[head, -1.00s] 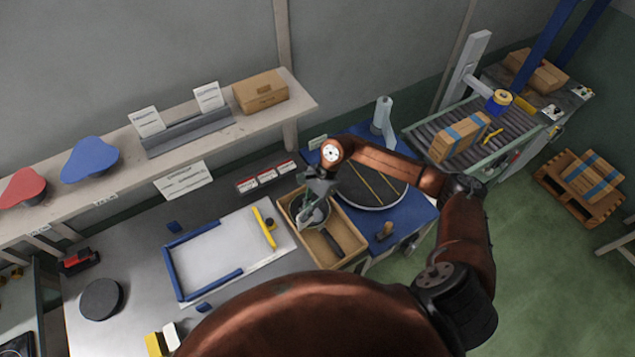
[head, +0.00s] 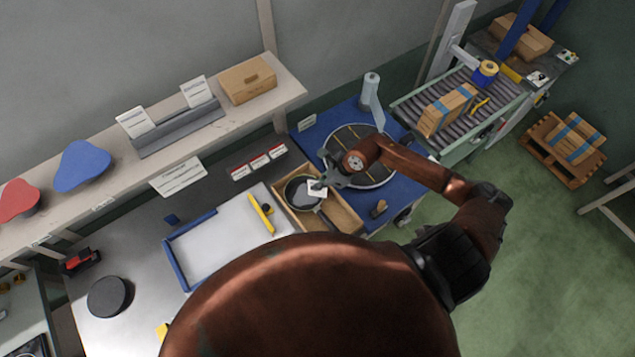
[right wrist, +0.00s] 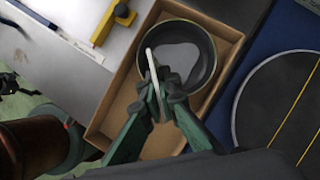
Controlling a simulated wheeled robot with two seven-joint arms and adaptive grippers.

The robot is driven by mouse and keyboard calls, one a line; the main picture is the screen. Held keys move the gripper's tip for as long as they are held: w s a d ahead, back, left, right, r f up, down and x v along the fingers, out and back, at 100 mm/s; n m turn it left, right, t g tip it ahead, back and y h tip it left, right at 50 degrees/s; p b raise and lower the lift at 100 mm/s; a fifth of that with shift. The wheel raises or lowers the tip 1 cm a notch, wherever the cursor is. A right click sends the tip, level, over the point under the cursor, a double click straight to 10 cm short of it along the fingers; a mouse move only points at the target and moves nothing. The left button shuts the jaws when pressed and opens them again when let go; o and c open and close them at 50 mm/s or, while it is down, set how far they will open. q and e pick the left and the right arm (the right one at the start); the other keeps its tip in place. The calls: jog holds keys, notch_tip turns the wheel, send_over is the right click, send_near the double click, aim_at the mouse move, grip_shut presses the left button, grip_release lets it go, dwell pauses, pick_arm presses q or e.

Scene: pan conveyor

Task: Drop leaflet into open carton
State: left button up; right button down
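The open carton (head: 347,216) stands at the right end of the grey bench and holds a dark round pan (head: 296,202). In the right wrist view the carton (right wrist: 120,103) surrounds the pan (right wrist: 207,46), with a pale grey patch inside it. My right gripper (head: 322,186) is above the carton, over the pan's right side. In the right wrist view its fingers (right wrist: 159,88) are closed on a thin white leaflet (right wrist: 150,66), seen nearly edge-on. The leaflet also shows as a small white patch in the head view (head: 316,188). My left gripper is out of view.
A white tray with blue edging (head: 212,248) lies left of the carton. A blue table with a round turntable (head: 376,179) is to the right. A shelf (head: 220,123) runs behind. A roller conveyor (head: 410,107) carries a taped box (head: 446,108) farther right.

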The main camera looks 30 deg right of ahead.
notch_tip(320, 180, down, 3)
jog(key=shift+f+b, duration=0.15)
jog(key=shift+b, duration=0.55)
jog(key=c, duration=2.7)
grip_release()
jog(key=o, duration=0.6)
jog(key=shift+s+d+r, duration=0.1)
jog(key=shift+r, duration=0.15)
jog(key=v, duration=1.1)
jog(key=shift+s+r, duration=0.15)
jog(key=shift+r, duration=0.1)
